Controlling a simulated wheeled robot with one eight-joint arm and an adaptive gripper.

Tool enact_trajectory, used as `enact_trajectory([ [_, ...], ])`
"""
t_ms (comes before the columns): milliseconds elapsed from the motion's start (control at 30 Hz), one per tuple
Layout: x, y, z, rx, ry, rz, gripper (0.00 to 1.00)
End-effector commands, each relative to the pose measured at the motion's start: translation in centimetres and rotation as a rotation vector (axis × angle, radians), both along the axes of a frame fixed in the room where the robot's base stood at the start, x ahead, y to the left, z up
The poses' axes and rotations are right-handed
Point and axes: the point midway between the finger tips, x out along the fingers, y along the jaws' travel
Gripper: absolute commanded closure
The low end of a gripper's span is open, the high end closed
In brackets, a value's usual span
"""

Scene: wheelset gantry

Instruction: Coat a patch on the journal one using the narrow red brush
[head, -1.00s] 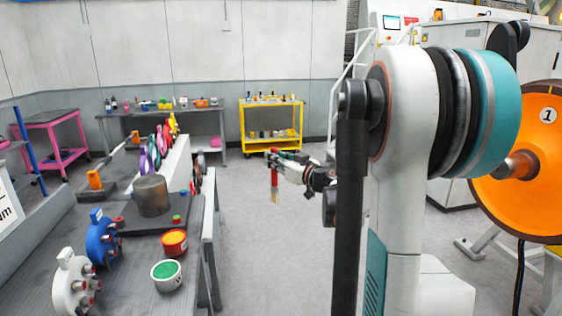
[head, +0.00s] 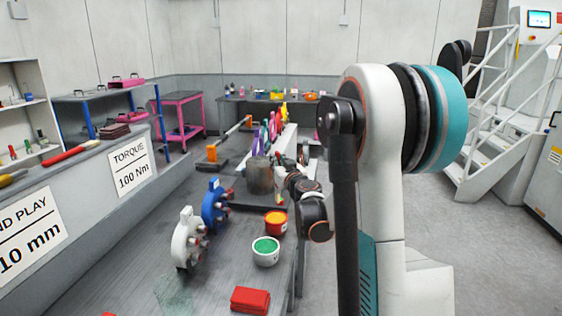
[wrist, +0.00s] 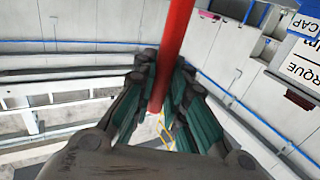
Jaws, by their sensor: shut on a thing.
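In the wrist view my gripper (wrist: 162,98) is shut on the red handle (wrist: 179,28) of the brush. The handle runs up out of the top of that view, and its bristle end cannot be made out. In the head view the end of my arm is over the right side of the bench, near a brown cylinder; the gripper is small and partly hidden there, and I cannot make out the brush. Journal one is not in either current view.
On the bench stand a white pot with green contents (head: 265,250), a red pot with orange contents (head: 276,222), the brown cylinder (head: 260,176), white (head: 186,240) and blue (head: 214,206) round fixtures, and a folded red cloth (head: 250,299).

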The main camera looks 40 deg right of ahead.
Motion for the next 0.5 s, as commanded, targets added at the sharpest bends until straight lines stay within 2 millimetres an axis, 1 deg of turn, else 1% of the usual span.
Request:
enact_trajectory([
  [267,0.2,0.0,-0.7,0.000,0.000,-0.008,1.00],
  [500,0.2,0.1,-2.6,0.000,0.000,-0.007,1.00],
])
